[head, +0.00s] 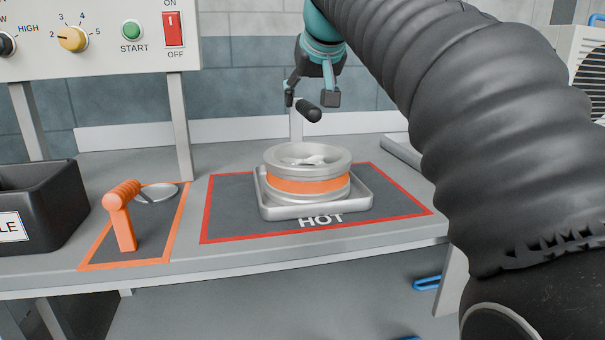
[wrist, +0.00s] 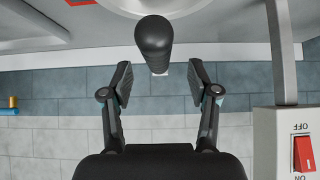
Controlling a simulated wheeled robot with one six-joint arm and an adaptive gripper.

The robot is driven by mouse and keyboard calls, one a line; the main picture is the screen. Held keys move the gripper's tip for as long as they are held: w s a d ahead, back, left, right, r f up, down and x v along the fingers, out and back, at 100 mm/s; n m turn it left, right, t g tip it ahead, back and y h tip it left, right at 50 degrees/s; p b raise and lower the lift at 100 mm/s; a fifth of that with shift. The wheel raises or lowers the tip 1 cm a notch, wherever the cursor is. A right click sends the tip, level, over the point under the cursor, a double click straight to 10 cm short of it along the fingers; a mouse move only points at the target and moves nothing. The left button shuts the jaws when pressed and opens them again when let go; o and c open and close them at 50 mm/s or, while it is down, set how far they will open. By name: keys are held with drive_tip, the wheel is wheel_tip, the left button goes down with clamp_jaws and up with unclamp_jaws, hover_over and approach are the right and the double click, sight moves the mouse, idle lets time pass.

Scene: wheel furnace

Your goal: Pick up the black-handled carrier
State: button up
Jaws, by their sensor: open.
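The black handle of the carrier (head: 308,110) shows in the head view above and behind the wheel, its rounded end towards the camera. How it joins the rest of the carrier is hidden. In the wrist view the handle (wrist: 153,38) is near the top, in line with the gap between my fingers. My gripper (head: 311,96) is open, with one finger to each side of the handle and not touching it. It also shows in the wrist view (wrist: 160,82), its fingertips apart and empty.
A silver wheel with an orange band (head: 307,184) sits on a metal tray (head: 263,210) on the red-bordered HOT mat (head: 225,222). An orange-handled tool (head: 122,222) stands left, near a black bin (head: 65,190). A control panel (head: 95,55) overhangs the back left.

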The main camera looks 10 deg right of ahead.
sight(307, 102)
drive_tip(key=x, duration=0.4)
drive_tip(key=shift+w+d+f, duration=0.1)
drive_tip(key=shift+w+d, duration=0.05)
drive_tip(key=shift+w, duration=0.05)
clamp_jaws()
